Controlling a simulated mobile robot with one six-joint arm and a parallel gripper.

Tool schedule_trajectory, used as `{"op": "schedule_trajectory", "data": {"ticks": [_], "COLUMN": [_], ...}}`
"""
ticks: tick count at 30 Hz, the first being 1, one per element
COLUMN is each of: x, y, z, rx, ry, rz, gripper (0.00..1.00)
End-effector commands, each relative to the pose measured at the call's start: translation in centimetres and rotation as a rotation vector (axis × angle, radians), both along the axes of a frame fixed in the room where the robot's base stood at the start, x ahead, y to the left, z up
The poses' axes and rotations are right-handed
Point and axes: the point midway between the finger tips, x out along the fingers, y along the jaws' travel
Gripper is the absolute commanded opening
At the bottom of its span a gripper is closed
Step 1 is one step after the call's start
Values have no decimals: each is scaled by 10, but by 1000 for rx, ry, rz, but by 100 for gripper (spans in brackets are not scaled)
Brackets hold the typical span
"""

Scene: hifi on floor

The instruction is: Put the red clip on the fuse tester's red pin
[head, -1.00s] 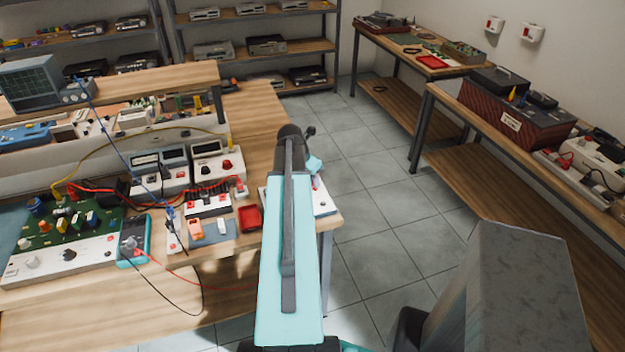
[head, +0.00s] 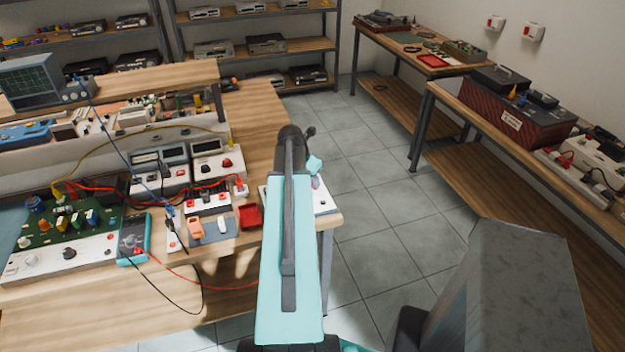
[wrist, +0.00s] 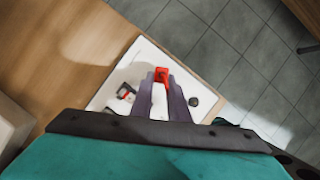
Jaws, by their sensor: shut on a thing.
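In the wrist view my gripper (wrist: 160,82) is shut on the red clip (wrist: 161,73), which sits between the fingertips. The clip is over the white top of the fuse tester (wrist: 149,54); I cannot tell whether it touches anything there. A small red and black part (wrist: 126,93) lies left of the fingers on the tester and a dark round knob (wrist: 193,101) lies right of them. I cannot make out the red pin. In the head view the tester (head: 322,203) is at the bench's right corner, mostly hidden behind my arm, which also hides the clip.
A red tray (head: 249,217) and a blue-grey mat (head: 212,230) lie left of my arm. A teal multimeter (head: 134,240) stands further left, with a red lead (head: 190,284) running toward my arm. Open tiled floor (head: 385,240) lies right of the bench.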

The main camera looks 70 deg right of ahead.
Motion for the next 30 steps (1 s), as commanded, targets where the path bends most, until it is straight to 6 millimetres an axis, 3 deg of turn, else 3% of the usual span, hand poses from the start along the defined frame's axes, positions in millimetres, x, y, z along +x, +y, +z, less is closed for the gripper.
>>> {"op": "schedule_trajectory", "data": {"ticks": [26, 27, 30], "x": [0, 0, 0], "y": [0, 0, 0], "z": [-5, -5, -5], "rx": [0, 0, 0], "ry": [0, 0, 0], "rz": [-1, -1, -1], "gripper": [0, 22, 37]}}
